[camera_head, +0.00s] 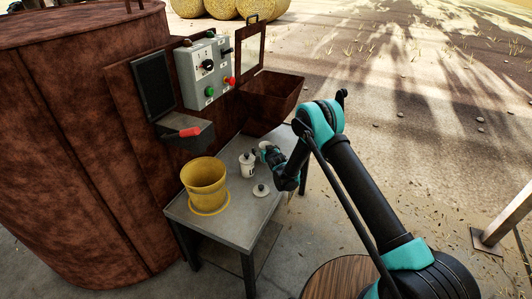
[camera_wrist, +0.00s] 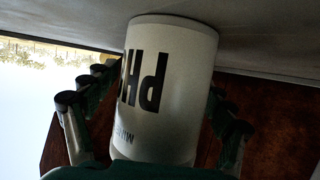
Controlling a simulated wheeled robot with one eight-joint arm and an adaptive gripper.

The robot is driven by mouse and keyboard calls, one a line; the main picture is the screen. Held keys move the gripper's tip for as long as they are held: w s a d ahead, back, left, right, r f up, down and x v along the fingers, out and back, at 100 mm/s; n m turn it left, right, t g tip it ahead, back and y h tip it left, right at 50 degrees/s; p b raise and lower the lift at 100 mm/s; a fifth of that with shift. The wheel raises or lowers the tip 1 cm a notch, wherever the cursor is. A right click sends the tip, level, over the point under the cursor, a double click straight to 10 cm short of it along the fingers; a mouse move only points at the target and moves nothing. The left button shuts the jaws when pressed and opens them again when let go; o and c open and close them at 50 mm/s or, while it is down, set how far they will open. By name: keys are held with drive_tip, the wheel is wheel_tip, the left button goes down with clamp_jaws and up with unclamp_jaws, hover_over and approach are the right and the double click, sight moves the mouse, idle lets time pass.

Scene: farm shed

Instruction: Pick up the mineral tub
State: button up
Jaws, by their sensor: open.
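The mineral tub is a white cylinder with black lettering. In the head view the white tub (camera_head: 247,170) stands upright on the grey table, with a dark top. In the wrist view the tub (camera_wrist: 170,75) fills the middle, its lettering upside down, and the table surface runs along the top. My gripper (camera_head: 261,153) is open at the tub's right side. In the wrist view the fingers of my gripper (camera_wrist: 155,95) lie on both sides of the tub, with no clear grip on it. The tub's far side is hidden.
A yellow bucket (camera_head: 205,184) stands on the table (camera_head: 236,209) left of the tub. A small white item with a dark knob (camera_head: 261,191) is close in front. A control box (camera_head: 206,72) and a rusty bin (camera_head: 270,98) stand behind. Open ground lies to the right.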

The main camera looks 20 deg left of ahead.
drive_tip(key=c, duration=1.8)
